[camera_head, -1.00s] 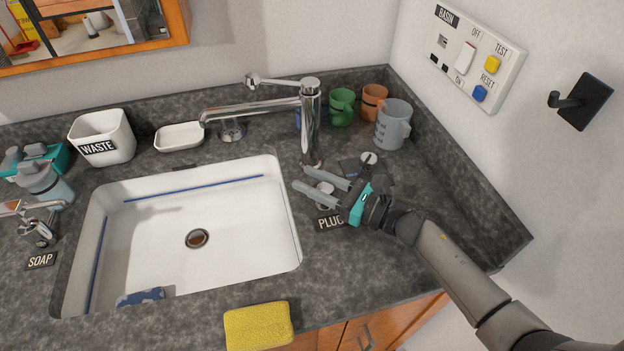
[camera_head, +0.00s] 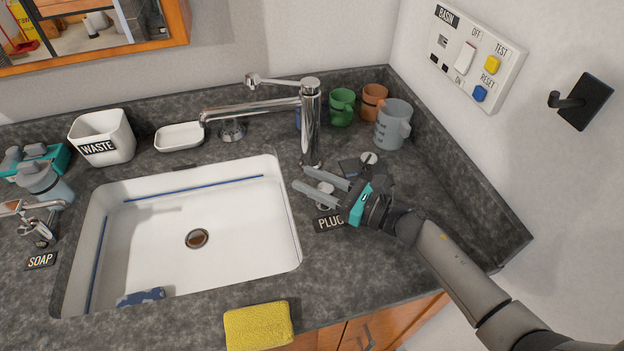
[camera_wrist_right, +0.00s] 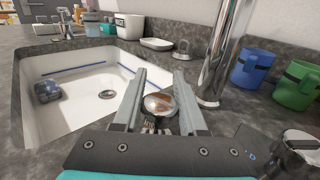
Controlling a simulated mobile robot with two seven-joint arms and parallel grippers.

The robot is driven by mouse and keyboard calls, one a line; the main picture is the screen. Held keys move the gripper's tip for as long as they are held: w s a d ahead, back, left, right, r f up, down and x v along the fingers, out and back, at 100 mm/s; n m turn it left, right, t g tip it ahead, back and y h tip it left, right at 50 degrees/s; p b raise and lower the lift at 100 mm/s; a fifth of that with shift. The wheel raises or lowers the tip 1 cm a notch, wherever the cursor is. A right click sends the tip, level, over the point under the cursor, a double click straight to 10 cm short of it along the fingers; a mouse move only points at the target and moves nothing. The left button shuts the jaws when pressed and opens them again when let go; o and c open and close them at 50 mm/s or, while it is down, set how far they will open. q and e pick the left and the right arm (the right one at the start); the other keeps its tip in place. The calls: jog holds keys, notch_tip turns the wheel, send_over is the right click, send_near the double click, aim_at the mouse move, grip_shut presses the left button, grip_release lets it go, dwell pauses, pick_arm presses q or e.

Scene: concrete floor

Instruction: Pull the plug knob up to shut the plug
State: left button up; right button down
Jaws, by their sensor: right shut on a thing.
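The plug knob (camera_wrist_right: 159,105) is a round, shiny metal cap on the counter right of the basin, by the PLUG label (camera_head: 329,223). My right gripper (camera_wrist_right: 156,88) has its two grey fingers on either side of the knob in the right wrist view and is shut on it. In the head view my right gripper (camera_head: 306,178) reaches in from the right, and its fingers partly hide the knob (camera_head: 325,190). The drain (camera_head: 197,239) is a dark, rust-coloured round in the white basin (camera_head: 150,260). My left gripper is not in view.
The chrome tap (camera_head: 310,125) stands just behind my right gripper. Green (camera_head: 341,107), orange (camera_head: 373,102) and grey (camera_head: 392,125) mugs stand behind it to the right. A yellow sponge (camera_head: 258,326) lies at the front edge. The wall rises at the right.

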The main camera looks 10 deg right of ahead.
jog(key=shift+r, duration=0.15)
jog(key=shift+r+p, duration=0.9)
jog(key=shift+r, duration=0.55)
jog(key=shift+c, duration=2.2)
grip_release()
